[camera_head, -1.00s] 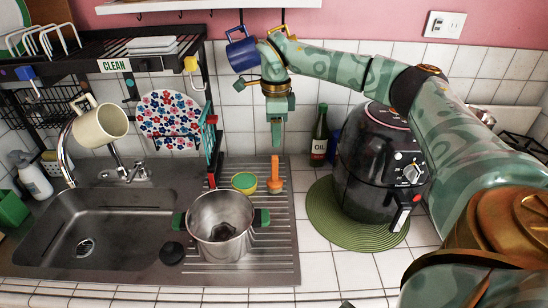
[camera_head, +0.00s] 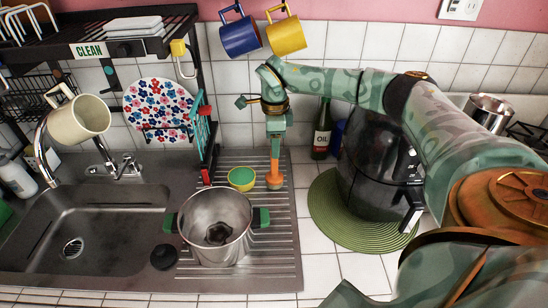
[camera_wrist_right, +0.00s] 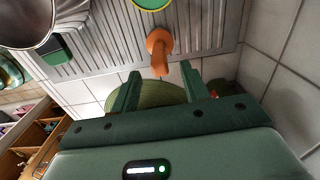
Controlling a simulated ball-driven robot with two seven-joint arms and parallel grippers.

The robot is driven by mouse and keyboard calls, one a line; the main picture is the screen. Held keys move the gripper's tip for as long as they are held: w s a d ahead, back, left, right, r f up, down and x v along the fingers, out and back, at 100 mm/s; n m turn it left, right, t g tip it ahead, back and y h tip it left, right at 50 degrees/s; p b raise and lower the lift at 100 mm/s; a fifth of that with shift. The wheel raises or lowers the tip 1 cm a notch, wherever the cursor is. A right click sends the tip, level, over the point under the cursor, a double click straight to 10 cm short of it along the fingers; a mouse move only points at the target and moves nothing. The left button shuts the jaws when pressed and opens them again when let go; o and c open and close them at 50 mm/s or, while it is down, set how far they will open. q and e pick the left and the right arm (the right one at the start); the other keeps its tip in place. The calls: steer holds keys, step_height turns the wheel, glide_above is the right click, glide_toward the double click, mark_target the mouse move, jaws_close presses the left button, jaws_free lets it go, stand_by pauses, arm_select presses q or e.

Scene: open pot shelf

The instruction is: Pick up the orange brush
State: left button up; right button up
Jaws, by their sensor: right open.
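The orange brush (camera_head: 275,179) stands on the ribbed drainboard, its handle pointing up. In the right wrist view the brush (camera_wrist_right: 159,45) shows just beyond the fingertips, close to the middle. My right gripper (camera_head: 275,153) points down directly above the brush, and its fingers overlap the top of the handle in the head view. In the right wrist view my right gripper (camera_wrist_right: 160,76) has its two green fingers apart, with the end of the handle near the gap between them. I cannot tell if they touch. My left gripper is not in view.
A green-and-yellow bowl (camera_head: 241,178) stands just left of the brush. A steel pot (camera_head: 215,208) with green handles is in front. A black air fryer (camera_head: 372,175) on a green mat (camera_head: 322,213) and an oil bottle (camera_head: 321,140) are right. Mugs (camera_head: 286,35) hang above.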

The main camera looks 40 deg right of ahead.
mark_target(274, 168)
step_height(274, 168, down, 5)
steer(key=shift+f+b, duration=0.15)
steer(key=shift+b, duration=0.35)
jaws_close()
steer(key=shift+r, duration=0.2)
